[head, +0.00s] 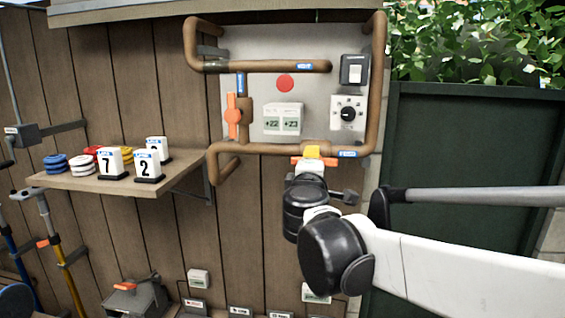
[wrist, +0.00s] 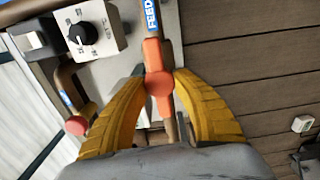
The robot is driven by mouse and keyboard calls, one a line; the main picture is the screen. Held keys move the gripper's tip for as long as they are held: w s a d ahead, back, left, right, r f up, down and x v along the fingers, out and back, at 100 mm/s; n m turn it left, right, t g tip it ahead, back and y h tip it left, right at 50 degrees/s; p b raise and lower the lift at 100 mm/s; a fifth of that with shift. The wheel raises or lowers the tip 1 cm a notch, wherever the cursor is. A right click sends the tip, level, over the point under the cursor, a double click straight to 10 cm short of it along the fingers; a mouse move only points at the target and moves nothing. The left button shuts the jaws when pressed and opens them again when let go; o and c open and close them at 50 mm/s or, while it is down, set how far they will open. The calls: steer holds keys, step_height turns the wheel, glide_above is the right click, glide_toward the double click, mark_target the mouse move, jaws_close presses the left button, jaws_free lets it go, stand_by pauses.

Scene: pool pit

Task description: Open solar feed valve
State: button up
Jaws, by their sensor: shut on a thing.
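The feed valve's orange handle (head: 328,161) is on the lower horizontal copper pipe, left of a blue label (head: 347,154). In the wrist view the handle (wrist: 159,82) lies along its pipe, in line with the blue label reading FEED (wrist: 151,14). My gripper (head: 312,154) is at this handle. Its two yellow fingers show in the wrist view (wrist: 160,88), one on each side of the handle's middle, shut on it. The fingers and wrist hide part of the handle and pipe in the head view.
A second orange handle (head: 232,115) stands upright on the left vertical pipe. A dial box (head: 348,113), a switch (head: 354,70) and a display (head: 283,119) are on the panel. A shelf (head: 120,187) with number blocks juts out at left.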

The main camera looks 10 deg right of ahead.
steer(key=shift+r, duration=0.1)
steer(key=o, duration=1.2)
steer(key=shift+w, duration=0.1)
steer(key=shift+c, duration=0.2)
steer(key=v, duration=1.2)
